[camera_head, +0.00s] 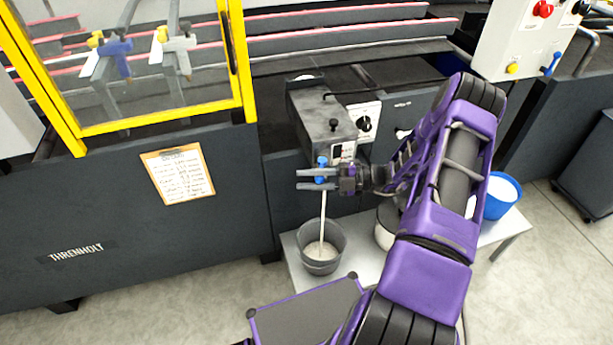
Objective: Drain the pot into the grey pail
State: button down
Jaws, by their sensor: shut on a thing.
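The pot (328,118), a dark grey box-shaped tank with a black lid knob, is mounted on the machine's front. A blue tap handle (321,162) shows at its lower front. My gripper (318,180) comes from the right and its two grey fingers are shut on the tap handle. A thin pale stream (322,218) runs straight down from below the fingers. It falls into the grey pail (312,264), which stands upright beneath with pale liquid in its bottom. My fingers partly hide the tap and its outlet.
The pail stands on a light metal bench (290,243). A blue bucket (502,195) with white contents is at the bench's right; a pale container (385,232) is partly hidden behind my arm. A yellow-framed guard (160,122) and clipboard (178,173) are at left.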

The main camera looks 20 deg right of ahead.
jog(key=shift+s+d+n+g+y+b, duration=0.2)
jog(key=shift+s+d+n+g+b, duration=0.15)
jog(key=shift+n+g, duration=0.45)
jog(key=shift+s+d+n+g+y+b, duration=0.2)
jog(key=shift+s+n+g+b, duration=0.15)
jog(key=shift+g, duration=0.85)
jog(key=c, duration=0.6)
grip_release()
jog(key=s+d+b, duration=0.1)
jog(key=s+d, duration=0.1)
jog(key=d, duration=1.5)
jog(key=shift+d, duration=0.2)
